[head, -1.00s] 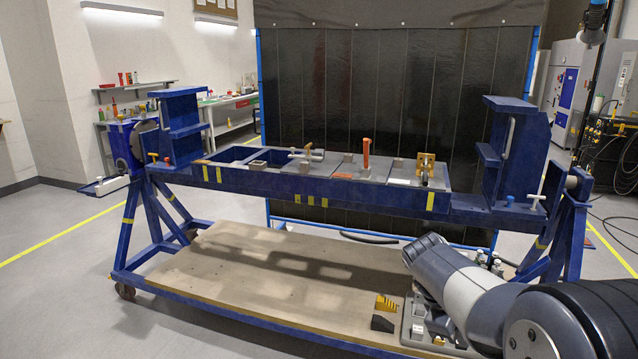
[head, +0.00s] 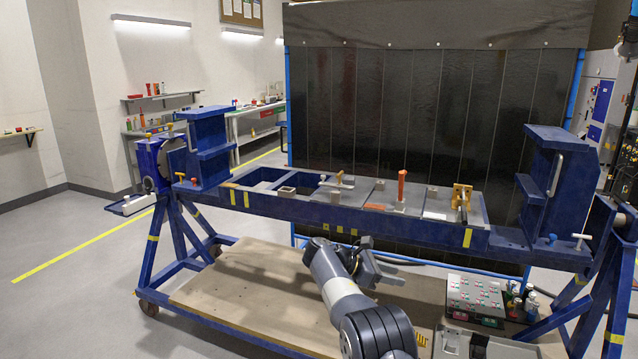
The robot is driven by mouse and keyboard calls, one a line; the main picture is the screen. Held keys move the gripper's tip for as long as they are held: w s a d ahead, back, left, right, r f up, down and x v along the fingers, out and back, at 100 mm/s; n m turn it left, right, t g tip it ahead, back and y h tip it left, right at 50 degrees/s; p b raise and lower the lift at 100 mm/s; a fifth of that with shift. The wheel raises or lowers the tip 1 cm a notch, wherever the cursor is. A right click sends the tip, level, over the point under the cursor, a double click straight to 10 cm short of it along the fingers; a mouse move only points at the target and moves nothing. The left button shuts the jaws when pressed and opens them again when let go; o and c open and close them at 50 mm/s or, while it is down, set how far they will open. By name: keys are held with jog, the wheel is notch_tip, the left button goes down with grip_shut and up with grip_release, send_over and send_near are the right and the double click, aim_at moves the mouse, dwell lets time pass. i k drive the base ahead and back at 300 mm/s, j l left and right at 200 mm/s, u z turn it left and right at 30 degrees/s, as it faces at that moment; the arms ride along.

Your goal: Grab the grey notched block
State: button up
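Several small grey blocks sit on the blue jig beam (head: 300,208). One grey block (head: 285,191) is at the left by the open pockets, another (head: 335,196) is on the front edge, and one (head: 432,191) is by the yellow clamp. I cannot tell at this size which of them is notched. My gripper (head: 393,278) is in front of the beam and below its top, over the lower wooden deck, apart from the blocks. Its fingers are too small and dark to tell open or shut.
An orange upright handle (head: 401,186) and a yellow clamp (head: 461,197) rise from the beam. Blue end brackets (head: 208,146) flank it. On the deck (head: 235,285) are a box with coloured items (head: 487,297), bottles (head: 520,297) and a grey tray (head: 450,345), cut by the picture's edge.

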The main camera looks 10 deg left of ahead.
aim_at(349, 182)
jog(key=i+j+u, duration=0.6)
jog(key=i+u, duration=0.35)
jog(key=i, duration=0.2)
jog(key=i+u, duration=0.45)
jog(key=i+z, duration=0.2)
jog(key=i, duration=0.25)
jog(key=i+j+z, duration=0.2)
jog(key=i, duration=0.2)
jog(key=i+z, duration=0.2)
jog(key=z, duration=0.25)
jog(key=i+z, duration=0.2)
jog(key=z, duration=0.25)
jog(key=i+z, duration=0.15)
jog(key=z, duration=0.3)
jog(key=i+j+z, duration=0.15)
jog(key=z, duration=0.3)
jog(key=j, duration=0.1)
